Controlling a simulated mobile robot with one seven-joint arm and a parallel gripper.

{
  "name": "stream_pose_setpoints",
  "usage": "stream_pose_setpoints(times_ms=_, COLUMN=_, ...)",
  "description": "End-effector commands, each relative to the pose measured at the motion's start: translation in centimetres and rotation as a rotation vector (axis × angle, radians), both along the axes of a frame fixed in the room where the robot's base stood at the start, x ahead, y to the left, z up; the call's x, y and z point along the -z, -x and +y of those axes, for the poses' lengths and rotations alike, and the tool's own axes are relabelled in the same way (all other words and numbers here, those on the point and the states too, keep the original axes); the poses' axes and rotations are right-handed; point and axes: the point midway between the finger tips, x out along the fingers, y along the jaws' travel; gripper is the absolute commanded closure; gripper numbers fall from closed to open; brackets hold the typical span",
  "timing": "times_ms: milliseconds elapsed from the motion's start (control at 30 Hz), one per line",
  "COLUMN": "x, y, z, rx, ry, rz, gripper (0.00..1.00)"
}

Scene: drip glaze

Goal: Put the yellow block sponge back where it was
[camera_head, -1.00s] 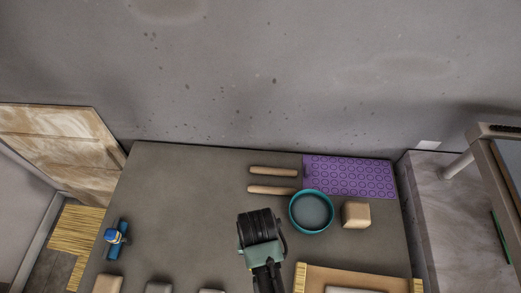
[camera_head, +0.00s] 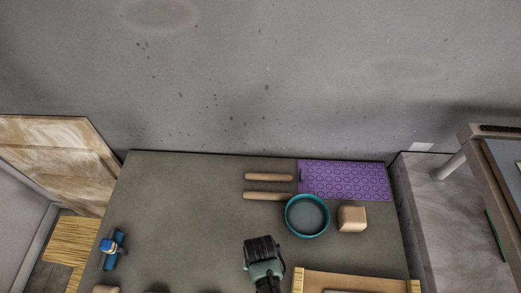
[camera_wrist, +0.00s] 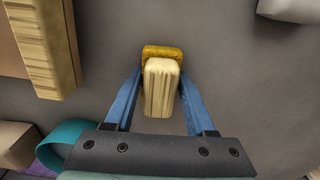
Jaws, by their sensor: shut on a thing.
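My gripper (camera_wrist: 162,70) has its blue fingers shut on the yellow block sponge (camera_wrist: 162,52). A pale cream, ridged block part (camera_wrist: 162,90) sits in front of the deeper yellow part between the fingers. I cannot tell whether the two are one piece. The grey table (camera_wrist: 240,75) lies behind them, and I cannot tell how high above it the sponge is. In the head view my wrist is at the bottom centre, and the fingers and sponge are hidden.
A teal bowl (camera_head: 307,216), a tan block (camera_head: 351,219), a purple mat (camera_head: 345,181) and two wooden rods (camera_head: 268,177) lie at the back right. A wooden tray (camera_head: 355,281) is front right. A blue tool (camera_head: 112,248) lies left. The table's middle left is clear.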

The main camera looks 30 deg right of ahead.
Motion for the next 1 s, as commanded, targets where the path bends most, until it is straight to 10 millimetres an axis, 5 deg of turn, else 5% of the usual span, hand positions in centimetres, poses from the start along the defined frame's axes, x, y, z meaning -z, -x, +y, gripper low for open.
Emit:
stream_pose_setpoints(times_ms=233, x=0.4, y=0.0, z=0.0, rx=0.0, ry=-0.001, rz=0.001, gripper=0.89)
stream_pose_setpoints(times_ms=267, x=0.3, y=0.0, z=0.0, rx=0.0, ry=-0.001, rz=0.001, gripper=0.41)
stream_pose_setpoints(times_ms=400, x=0.3, y=0.0, z=0.0, rx=0.0, ry=-0.001, rz=0.001, gripper=0.16)
stream_pose_setpoints(times_ms=733, x=0.0, y=0.0, z=0.0, rx=0.0, ry=0.0, rz=0.0, gripper=0.15)
stream_pose_setpoints(times_ms=1000, x=-3.1, y=0.0, z=-0.1, rx=0.0, ry=0.002, rz=-0.003, gripper=0.15)
